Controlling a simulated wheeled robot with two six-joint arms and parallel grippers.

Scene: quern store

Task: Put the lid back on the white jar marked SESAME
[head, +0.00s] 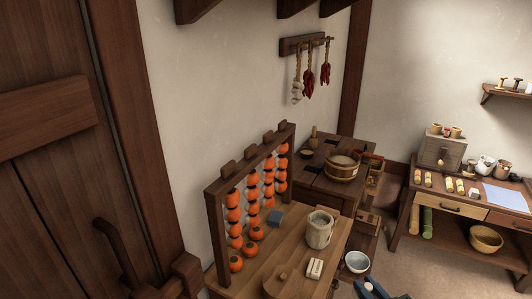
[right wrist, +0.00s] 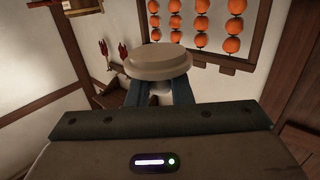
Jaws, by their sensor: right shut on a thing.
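The pale jar (head: 319,232) stands upright on the wooden table beside the persimmon rack, its top open. I cannot read any marking on it. My right gripper (head: 370,287) is at the bottom edge of the head view, to the right of and nearer than the jar. In the right wrist view my right gripper (right wrist: 161,88) is shut on the knob of a round, pale tan lid (right wrist: 160,64). The lid is apart from the jar. My left gripper is not in view.
The persimmon rack (head: 212,233) borders the table's left.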

